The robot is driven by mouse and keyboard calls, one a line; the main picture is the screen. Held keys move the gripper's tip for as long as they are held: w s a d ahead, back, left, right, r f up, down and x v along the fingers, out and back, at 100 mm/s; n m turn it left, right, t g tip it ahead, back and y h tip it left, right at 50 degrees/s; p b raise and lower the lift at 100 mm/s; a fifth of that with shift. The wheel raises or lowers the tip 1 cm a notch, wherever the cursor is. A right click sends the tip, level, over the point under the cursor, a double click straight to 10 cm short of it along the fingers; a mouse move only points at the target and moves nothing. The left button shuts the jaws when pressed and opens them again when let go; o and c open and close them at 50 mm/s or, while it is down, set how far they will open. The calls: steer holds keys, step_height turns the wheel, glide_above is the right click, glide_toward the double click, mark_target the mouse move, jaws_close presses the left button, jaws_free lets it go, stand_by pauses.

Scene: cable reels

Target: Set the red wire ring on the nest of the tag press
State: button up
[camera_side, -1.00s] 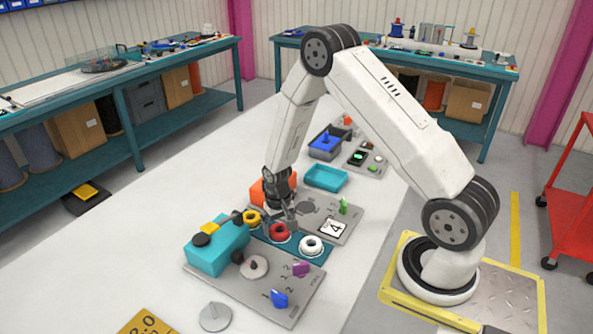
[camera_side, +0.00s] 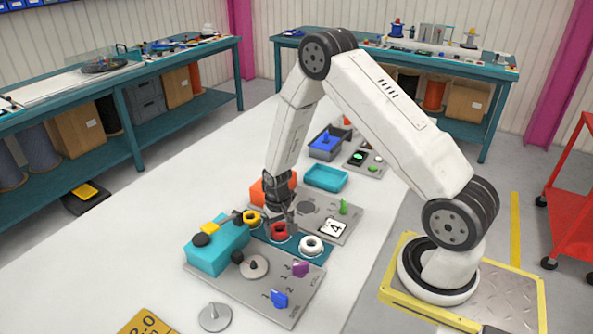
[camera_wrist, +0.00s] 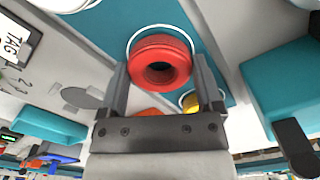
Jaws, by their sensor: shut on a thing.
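The red wire ring (camera_side: 280,230) is at the middle spot of a teal strip (camera_side: 262,238), between a yellow ring and a white ring. My gripper (camera_side: 281,218) points down over it. In the wrist view, my gripper (camera_wrist: 162,72) has one finger on each side of the red ring (camera_wrist: 160,45), shut on it. A white outlined circle shows on the strip around the ring. The tag press seems to be the grey panel (camera_side: 347,212) behind the strip, with an orange block (camera_side: 262,190) and a flat grey disc (camera_side: 304,207), likely its nest. The disc (camera_wrist: 80,97) is bare.
The yellow ring (camera_side: 251,217) and white ring (camera_side: 311,245) stand close on either side. A teal block (camera_side: 217,249) on another panel is at the front left. A teal tray (camera_side: 326,178) lies behind.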

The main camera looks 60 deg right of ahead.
step_height(320, 180, up, 7)
stand_by(0.6)
steer(key=shift+d+r, duration=0.1)
steer(key=shift+d, duration=0.05)
steer(key=d, duration=0.9)
steer(key=s+d, duration=0.1)
steer(key=d, duration=0.3)
steer(key=shift+d, duration=0.15)
steer(key=shift+f, duration=2.35)
steer(key=shift+f, duration=0.15)
